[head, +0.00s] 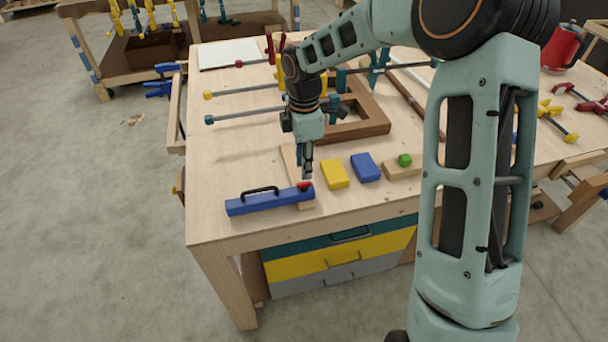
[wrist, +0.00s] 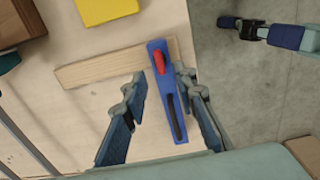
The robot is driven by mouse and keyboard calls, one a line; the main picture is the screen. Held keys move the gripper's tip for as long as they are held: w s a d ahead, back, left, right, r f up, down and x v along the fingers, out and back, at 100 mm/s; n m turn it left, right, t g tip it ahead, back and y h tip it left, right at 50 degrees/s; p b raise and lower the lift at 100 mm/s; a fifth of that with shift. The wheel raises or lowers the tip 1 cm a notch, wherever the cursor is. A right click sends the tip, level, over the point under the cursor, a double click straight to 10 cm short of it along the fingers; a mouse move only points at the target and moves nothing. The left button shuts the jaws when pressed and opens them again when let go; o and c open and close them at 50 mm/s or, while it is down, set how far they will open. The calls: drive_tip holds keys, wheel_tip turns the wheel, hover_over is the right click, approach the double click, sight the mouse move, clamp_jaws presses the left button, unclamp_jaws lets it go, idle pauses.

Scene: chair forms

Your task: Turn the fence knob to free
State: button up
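The blue fence (head: 270,202) lies near the front left corner of the workbench, its right end across a thin wooden board (head: 289,162). Its red knob (head: 304,185) sits on top at that right end. In the wrist view the knob (wrist: 159,62) is elongated and lies roughly along the fence (wrist: 164,87). A black handle (head: 260,191) stands on the fence. My gripper (head: 307,174) points down just above the knob. In the wrist view my gripper (wrist: 160,77) is open, with one finger on each side of the fence. I cannot tell whether either finger touches it.
A yellow block (head: 334,174), a blue block (head: 365,167) and a wooden piece with a green knob (head: 404,160) lie to the right. A brown wooden frame (head: 372,125) and several clamps lie behind. Bare bench top (head: 220,165) is left of my gripper.

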sight(304, 183)
wheel_tip(304, 183, up, 6)
drive_tip(key=shift+r, duration=0.2)
idle(0.4)
